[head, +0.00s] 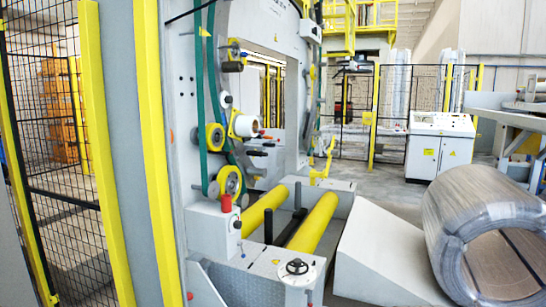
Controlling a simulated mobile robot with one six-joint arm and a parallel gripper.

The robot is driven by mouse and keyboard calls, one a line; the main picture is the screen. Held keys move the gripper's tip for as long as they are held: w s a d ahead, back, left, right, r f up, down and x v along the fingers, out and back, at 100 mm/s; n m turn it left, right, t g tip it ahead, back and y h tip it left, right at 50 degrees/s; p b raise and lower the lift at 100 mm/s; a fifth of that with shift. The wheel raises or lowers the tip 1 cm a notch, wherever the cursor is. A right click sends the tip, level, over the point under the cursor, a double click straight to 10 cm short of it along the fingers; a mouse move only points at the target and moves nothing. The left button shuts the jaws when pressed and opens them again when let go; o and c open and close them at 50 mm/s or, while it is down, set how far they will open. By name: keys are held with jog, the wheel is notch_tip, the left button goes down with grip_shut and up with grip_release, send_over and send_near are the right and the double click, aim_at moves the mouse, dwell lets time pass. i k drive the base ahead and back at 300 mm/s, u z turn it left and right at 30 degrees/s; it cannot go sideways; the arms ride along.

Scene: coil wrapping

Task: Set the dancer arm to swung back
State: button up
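The grey wrapping machine (181,82) stands in the middle of the head view, with an upright ring frame behind its front panel. On it are a white film roll (244,125), a yellow-rimmed wheel (215,137), a lower yellow wheel (229,181) and a green belt (199,110). Small dark rollers (232,66) sit higher up. I cannot tell for sure which part is the dancer arm or how it is swung. My gripper is not in view.
Two yellow rollers (315,222) lie in the machine bed, with a handwheel (296,267) in front. A grey ramp (385,255) and a large wire coil (480,225) are at right. A white control cabinet (440,145) stands behind. Mesh fence (60,190) is at left.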

aim_at(250, 152)
jog(key=z, duration=0.4)
jog(key=k, duration=1.35)
jog(key=z, duration=0.7)
jog(key=i, duration=2.8)
jog(key=u, duration=0.25)
jog(key=i, duration=1.6)
jog(key=u, duration=1.1)
jog(key=i, duration=1.1)
jog(key=u, duration=1.4)
jog(key=i, duration=0.75)
jog(key=u, duration=0.35)
